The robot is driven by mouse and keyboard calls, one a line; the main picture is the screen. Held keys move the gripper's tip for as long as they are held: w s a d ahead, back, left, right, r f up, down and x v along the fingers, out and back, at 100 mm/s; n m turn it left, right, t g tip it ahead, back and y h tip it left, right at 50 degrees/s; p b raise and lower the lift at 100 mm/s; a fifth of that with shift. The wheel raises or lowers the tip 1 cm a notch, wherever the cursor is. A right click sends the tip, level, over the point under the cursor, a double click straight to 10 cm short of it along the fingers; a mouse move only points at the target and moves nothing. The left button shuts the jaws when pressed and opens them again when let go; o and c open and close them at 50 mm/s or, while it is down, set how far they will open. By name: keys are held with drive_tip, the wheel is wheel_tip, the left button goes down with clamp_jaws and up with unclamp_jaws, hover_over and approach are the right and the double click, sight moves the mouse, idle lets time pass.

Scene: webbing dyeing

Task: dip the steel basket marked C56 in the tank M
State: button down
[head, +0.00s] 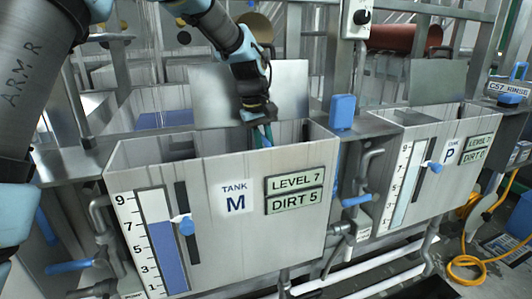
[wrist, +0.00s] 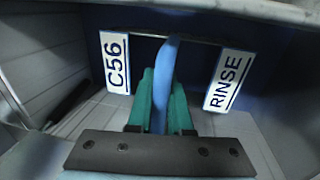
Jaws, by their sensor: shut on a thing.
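Tank M (head: 235,257) is a pale, streaked metal tank with an open top, in the middle of the head view. It carries a TANK M label, a LEVEL 7 plate and a DIRT 5 plate. My gripper (head: 262,136) points down into its opening; in the wrist view its teal fingers (wrist: 160,100) are shut on a blue handle (wrist: 170,60). A C56 tag (wrist: 115,62) and a RINSE tag (wrist: 229,80) flank the handle. The steel basket's body is not clearly visible; tank M's front wall hides it in the head view.
Tank P (head: 425,180) stands to the right, with a C57 RINSE tag (head: 508,89) beyond it. An upright metal lid (head: 290,90) stands behind tank M's opening. Pipes and a blue-handled valve (head: 356,201) lie between the tanks. A yellow hose (head: 466,262) lies at the right.

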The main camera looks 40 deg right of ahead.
wheel_tip(320, 180, up, 21)
drive_tip(key=p, duration=1.6)
